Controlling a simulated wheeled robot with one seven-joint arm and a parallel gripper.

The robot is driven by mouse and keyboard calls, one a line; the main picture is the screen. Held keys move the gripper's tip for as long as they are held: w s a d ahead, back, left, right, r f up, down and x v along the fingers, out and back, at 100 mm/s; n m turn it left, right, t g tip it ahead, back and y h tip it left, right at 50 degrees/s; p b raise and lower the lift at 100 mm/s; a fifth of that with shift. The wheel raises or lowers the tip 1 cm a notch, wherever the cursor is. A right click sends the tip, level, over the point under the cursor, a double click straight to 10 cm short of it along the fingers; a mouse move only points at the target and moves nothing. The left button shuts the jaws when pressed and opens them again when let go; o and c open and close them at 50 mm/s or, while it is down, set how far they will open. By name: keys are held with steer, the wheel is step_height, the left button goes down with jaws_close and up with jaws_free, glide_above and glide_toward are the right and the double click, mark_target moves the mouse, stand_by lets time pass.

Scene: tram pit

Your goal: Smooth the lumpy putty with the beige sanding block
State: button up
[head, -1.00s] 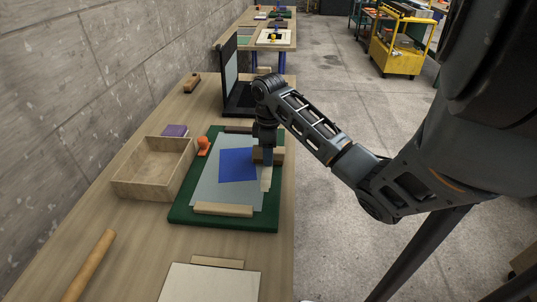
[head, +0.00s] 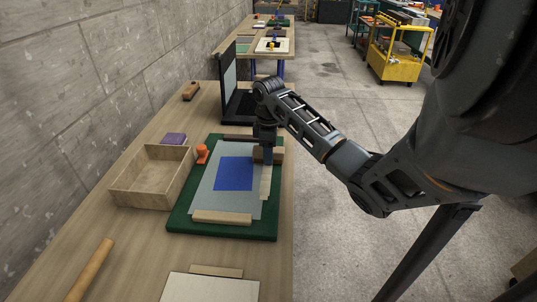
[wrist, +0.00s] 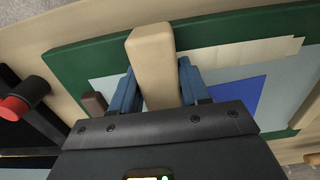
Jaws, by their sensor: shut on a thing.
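My gripper (head: 266,157) is shut on the beige sanding block (wrist: 153,60), which stands out between the blue fingers in the wrist view. In the head view the block (head: 277,155) shows partly behind the gripper. A pale beige putty strip (head: 265,183) runs along the right edge of the grey panel, just on the near side of the gripper. In the wrist view the strip (wrist: 240,52) extends to the right from beside the block and looks fairly flat. Whether the block touches the putty is hard to tell.
The grey panel (head: 205,192) with a blue square (head: 233,173) lies on a green board (head: 190,230), with a wooden bar (head: 222,217) at its near end. An orange knob (head: 202,153), an open wooden tray (head: 138,202) and a black upright screen (head: 228,75) stand close by.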

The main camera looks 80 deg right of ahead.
mark_target(264, 195)
steer(key=shift+d+f, duration=0.1)
steer(key=shift+d, duration=0.5)
steer(key=shift+d+p, duration=0.1)
steer(key=shift+p, duration=0.2)
steer(key=shift+a+p, duration=1.25)
steer(key=shift+a, duration=0.25)
steer(key=shift+s+a, duration=0.1)
steer(key=shift+a, duration=0.95)
steer(key=shift+s+a, duration=0.15)
steer(key=shift+a, duration=1.75)
steer(key=shift+s+a, duration=0.2)
steer(key=shift+a, duration=1.65)
steer(key=shift+s+a, duration=0.15)
steer(key=shift+a, duration=1.75)
